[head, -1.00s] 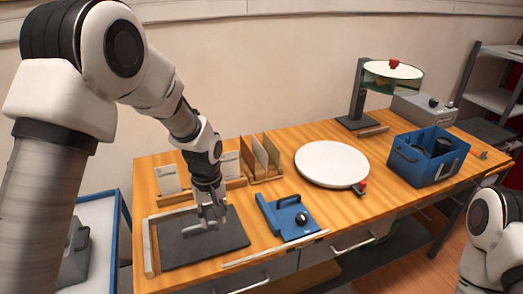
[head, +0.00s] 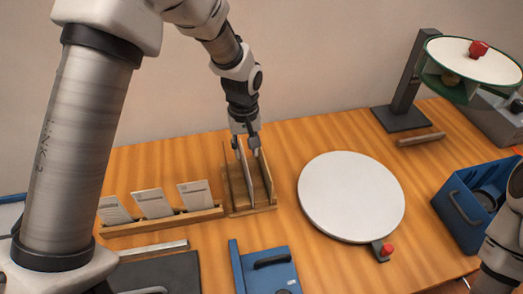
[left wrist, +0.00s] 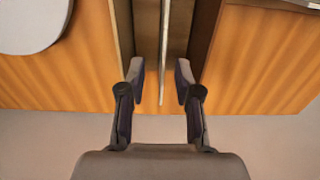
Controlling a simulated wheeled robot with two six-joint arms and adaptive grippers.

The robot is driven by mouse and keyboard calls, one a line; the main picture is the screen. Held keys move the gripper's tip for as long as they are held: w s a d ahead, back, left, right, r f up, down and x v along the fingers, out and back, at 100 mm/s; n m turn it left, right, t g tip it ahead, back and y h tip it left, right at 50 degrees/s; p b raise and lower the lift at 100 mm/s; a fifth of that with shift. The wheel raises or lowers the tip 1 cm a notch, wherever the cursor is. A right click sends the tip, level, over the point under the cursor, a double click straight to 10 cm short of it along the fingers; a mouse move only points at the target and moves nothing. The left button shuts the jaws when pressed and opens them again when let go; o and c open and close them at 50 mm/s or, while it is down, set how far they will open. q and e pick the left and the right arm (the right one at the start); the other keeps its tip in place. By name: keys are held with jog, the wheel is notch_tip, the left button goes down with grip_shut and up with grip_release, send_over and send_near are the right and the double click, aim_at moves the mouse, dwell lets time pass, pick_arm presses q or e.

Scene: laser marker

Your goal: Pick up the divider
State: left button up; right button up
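The divider (head: 247,177) is a thin upright panel in the wooden slotted rack (head: 262,208) at the back of the table. My left gripper (head: 246,145) points down at the rack's top, over the panels. In the left wrist view the divider (left wrist: 164,45) shows as a thin pale edge. The open fingers of my left gripper (left wrist: 161,78) stand on either side of it, with a gap on both sides. My right gripper is out of view; only part of my right arm shows at the lower right.
A low wooden holder with several white cards (head: 155,204) stands left of the rack. A round white plate (head: 350,195) lies to its right, and a blue fixture with a black handle (head: 268,270) in front. A blue bin (head: 462,215) stands at the right.

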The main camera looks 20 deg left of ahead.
aim_at(247, 168)
pick_arm(q)
jog(key=s+f+p, duration=0.1)
jog(key=f, duration=0.2)
jog(key=shift+s+p, duration=0.4)
jog(key=f, duration=0.2)
jog(key=w+f+p, duration=0.1)
jog(key=f, duration=0.1)
jog(key=shift+w+d+f, duration=0.1)
jog(key=shift+w+f, duration=0.05)
jog(key=shift+s+r, duration=0.2)
jog(key=shift+s, duration=0.15)
grip_shut()
jog(key=shift+w, duration=0.1)
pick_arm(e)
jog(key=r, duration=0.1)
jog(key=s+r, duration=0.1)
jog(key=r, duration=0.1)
